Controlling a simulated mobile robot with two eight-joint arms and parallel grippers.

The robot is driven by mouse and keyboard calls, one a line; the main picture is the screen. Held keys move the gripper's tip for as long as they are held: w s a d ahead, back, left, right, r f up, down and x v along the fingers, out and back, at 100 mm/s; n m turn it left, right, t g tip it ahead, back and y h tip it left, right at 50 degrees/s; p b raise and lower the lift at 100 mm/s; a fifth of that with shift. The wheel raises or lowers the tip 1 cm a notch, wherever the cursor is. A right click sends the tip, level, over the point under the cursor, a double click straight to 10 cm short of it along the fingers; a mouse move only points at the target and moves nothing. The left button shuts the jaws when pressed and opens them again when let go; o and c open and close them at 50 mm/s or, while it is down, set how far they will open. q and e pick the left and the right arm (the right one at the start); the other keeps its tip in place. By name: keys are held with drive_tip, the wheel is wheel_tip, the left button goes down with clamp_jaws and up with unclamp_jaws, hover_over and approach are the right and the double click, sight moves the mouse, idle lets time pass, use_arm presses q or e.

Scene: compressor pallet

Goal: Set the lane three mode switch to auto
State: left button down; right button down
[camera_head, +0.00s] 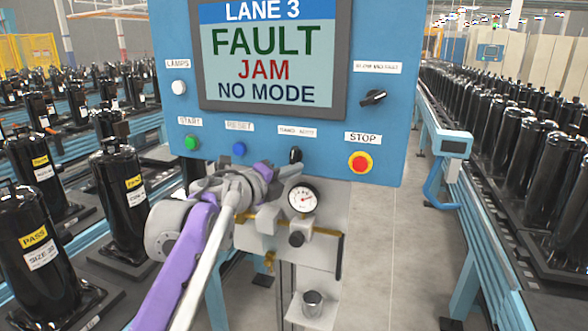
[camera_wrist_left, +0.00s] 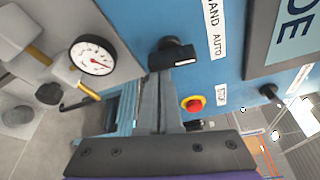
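The lane three mode switch is a black knob (camera_head: 295,155) under the hand/auto label on the blue panel (camera_head: 335,130). In the left wrist view the knob (camera_wrist_left: 172,53) shows large, its pale mark facing roughly toward the label (camera_wrist_left: 214,28), not clearly at either word. The screen (camera_head: 265,55) reads LANE 3, FAULT, JAM, NO MODE. My left gripper (camera_head: 284,170) is just below the knob. In the left wrist view its fingers (camera_wrist_left: 159,76) lie close together, looking shut, with tips at or just short of the knob; contact is unclear. My right gripper is out of view.
A red stop button (camera_head: 361,162) sits right of the switch. Green start (camera_head: 191,143) and blue reset (camera_head: 239,149) buttons sit left. Another selector (camera_head: 373,97) is upper right. A pressure gauge (camera_head: 302,198) and fittings are close below. Black compressors (camera_head: 497,140) line both sides.

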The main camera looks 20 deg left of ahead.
use_arm(q)
drive_tip(key=m, duration=0.1)
drive_tip(key=m+y, duration=0.1)
drive_tip(key=m, duration=0.1)
drive_tip(key=shift+a+g+p, duration=0.3)
drive_tip(key=shift+a+g, duration=0.05)
drive_tip(key=shift+g, duration=0.05)
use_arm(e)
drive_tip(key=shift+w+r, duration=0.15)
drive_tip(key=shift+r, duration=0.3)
use_arm(q)
drive_tip(key=shift+w+f, duration=0.1)
drive_tip(key=shift+f, duration=0.05)
